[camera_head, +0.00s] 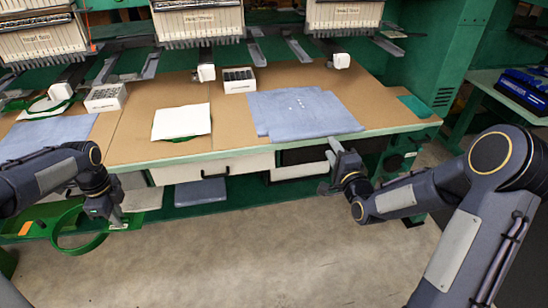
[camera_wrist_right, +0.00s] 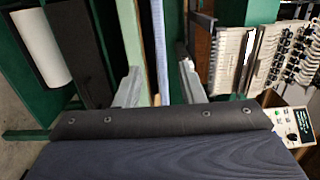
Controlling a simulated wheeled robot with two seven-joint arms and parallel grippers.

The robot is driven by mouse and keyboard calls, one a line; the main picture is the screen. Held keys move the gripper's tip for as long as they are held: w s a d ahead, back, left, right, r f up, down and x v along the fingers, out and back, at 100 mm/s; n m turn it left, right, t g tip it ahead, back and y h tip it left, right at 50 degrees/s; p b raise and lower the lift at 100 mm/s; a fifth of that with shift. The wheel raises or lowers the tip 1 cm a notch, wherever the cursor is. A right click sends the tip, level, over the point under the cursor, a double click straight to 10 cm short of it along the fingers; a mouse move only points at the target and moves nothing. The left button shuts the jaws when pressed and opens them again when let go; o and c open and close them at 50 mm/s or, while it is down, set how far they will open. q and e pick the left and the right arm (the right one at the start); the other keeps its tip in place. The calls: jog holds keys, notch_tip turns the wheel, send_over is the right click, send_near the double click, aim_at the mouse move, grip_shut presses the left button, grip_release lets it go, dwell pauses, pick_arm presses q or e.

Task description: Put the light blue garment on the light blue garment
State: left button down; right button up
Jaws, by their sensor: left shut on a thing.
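A light blue folded garment (camera_head: 305,112) lies flat on the right part of the tan table. Another light blue garment (camera_head: 48,136) lies at the table's left end, partly covered by my left arm. My right gripper (camera_head: 333,158) is at the table's front edge, just in front of the right garment. In the right wrist view its two fingers (camera_wrist_right: 158,88) are apart, with the pale table edge and a thin blue strip between them; I cannot tell whether they touch the cloth. My left gripper (camera_head: 118,218) is low in front of the table, shut on what looks like a green hoop (camera_head: 82,243).
A white sheet on a green hoop (camera_head: 181,121) lies mid-table. Two white boxes (camera_head: 238,80) (camera_head: 105,97) stand behind. Embroidery machine heads (camera_head: 198,20) hang over the back. A blue-grey folded item (camera_head: 200,192) sits below the table. The floor in front (camera_head: 260,245) is clear.

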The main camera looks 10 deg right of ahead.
pick_arm(q)
jog(key=shift+f, duration=0.25)
pick_arm(e)
jog(key=s+a+n+g, duration=0.2)
jog(key=s+n+g, duration=0.2)
jog(key=s, duration=0.7)
jog(key=s+a+r+n+g+y, duration=0.1)
jog(key=s+a+n+g, duration=0.2)
jog(key=s, duration=0.9)
jog(key=s+a+r+n+g+y, duration=0.1)
jog(key=s+a+n+g, duration=0.1)
jog(key=s+n+g, duration=0.3)
jog(key=s+n, duration=0.3)
jog(key=s, duration=0.3)
jog(key=shift+s+a+g, duration=0.15)
jog(key=shift+s+g, duration=0.15)
jog(key=shift+r, duration=0.15)
